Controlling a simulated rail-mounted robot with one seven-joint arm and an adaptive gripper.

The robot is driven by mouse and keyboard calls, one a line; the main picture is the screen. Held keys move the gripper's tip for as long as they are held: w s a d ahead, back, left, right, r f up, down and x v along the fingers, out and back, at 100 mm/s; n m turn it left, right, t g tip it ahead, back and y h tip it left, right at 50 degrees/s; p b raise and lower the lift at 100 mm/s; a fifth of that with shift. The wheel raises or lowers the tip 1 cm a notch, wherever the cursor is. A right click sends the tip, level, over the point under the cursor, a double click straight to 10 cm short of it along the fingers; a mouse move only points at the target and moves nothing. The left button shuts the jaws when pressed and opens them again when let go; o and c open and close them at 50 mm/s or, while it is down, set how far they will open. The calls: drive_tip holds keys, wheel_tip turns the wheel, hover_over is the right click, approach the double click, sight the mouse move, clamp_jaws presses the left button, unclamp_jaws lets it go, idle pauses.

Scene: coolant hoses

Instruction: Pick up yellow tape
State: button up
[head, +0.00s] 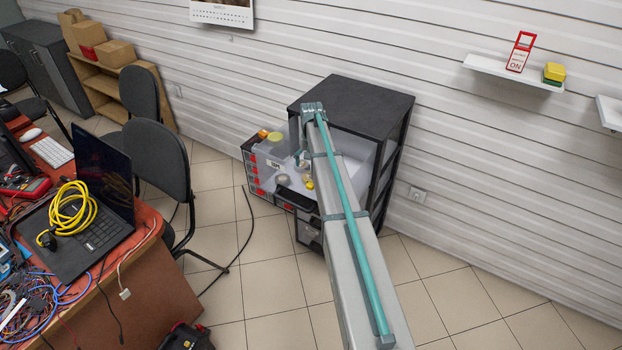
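A small yellow round item (310,184) lies inside the open drawer (283,203) of the black cabinet, beside the long grey beam. A yellow-green round item (275,137) sits higher, on top of the clear organizer at the drawer's left. Either could be a roll of yellow tape; they are too small to tell. The long grey beam with a teal strip crosses the cabinet and hides part of the drawer.
The black cabinet (362,103) stands against the white slatted wall. An organizer with red parts (257,176) stands at its left. A desk (150,285) with a laptop, yellow cable (72,212) and loose wires is at left, with chairs behind it. Tiled floor is clear right of the cabinet.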

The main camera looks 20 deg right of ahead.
drive_tip(key=shift+a+f+p, duration=0.15)
drive_tip(key=shift+f+p, duration=0.25)
drive_tip(key=shift+f, duration=1)
drive_tip(key=shift+a+f+p, duration=0.1)
drive_tip(key=shift+f+p, duration=0.3)
drive_tip(key=shift+f, duration=1)
drive_tip(key=c, duration=1.2)
drive_tip(key=shift+r, duration=0.1)
drive_tip(key=shift+c, duration=0.2)
